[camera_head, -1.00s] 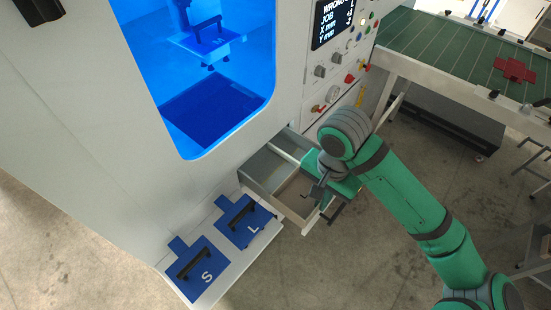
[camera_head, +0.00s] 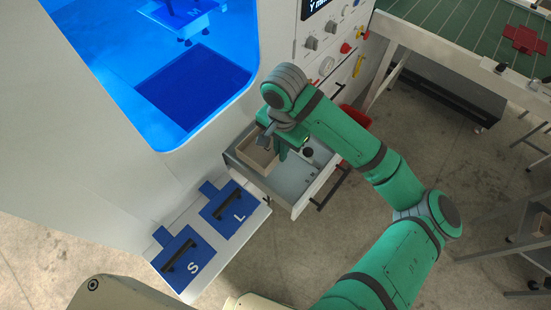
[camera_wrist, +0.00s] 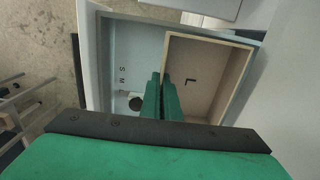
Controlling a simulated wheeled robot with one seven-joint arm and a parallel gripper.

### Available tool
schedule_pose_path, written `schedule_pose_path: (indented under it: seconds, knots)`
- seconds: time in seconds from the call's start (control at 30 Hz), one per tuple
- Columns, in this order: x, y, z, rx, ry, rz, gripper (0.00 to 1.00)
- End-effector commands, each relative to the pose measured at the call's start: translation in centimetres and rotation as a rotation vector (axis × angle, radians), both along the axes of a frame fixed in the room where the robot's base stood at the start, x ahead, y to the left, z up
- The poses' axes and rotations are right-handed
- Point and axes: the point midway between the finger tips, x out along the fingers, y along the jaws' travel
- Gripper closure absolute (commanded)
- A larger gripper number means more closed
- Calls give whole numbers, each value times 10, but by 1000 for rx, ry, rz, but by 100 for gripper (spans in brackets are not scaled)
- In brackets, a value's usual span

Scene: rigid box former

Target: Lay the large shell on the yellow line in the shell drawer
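The large shell is a tan open box (camera_head: 258,157) with an L on its floor, also in the wrist view (camera_wrist: 205,75). It is at the back-left part of the pulled-out grey shell drawer (camera_head: 300,178). I cannot tell whether it touches the drawer floor. My gripper (camera_head: 283,153) points down into the drawer. In the wrist view its two green fingers (camera_wrist: 161,98) close on the shell's near-left wall, one on each side. The drawer floor (camera_wrist: 125,50) beside it shows the letters S and M. I see no yellow line; the shell and fingers hide part of the floor.
Blue plates marked L (camera_head: 228,208) and S (camera_head: 183,258) with black handles lie on a ledge left of the drawer. A dark round thing (camera_wrist: 135,103) is in the drawer. A red bin (camera_head: 352,148) stands behind. A green-topped table (camera_head: 450,30) is at the upper right.

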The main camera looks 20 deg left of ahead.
Motion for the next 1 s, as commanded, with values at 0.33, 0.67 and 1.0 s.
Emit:
schedule_pose_path:
  seconds: [0.33, 0.67, 1.0]
  knots:
    - [10, 14, -39, -1, 0, -34, 100]
    - [12, 21, -74, -2, 0, -35, 100]
    - [10, 29, -79, 0, 0, -22, 86]
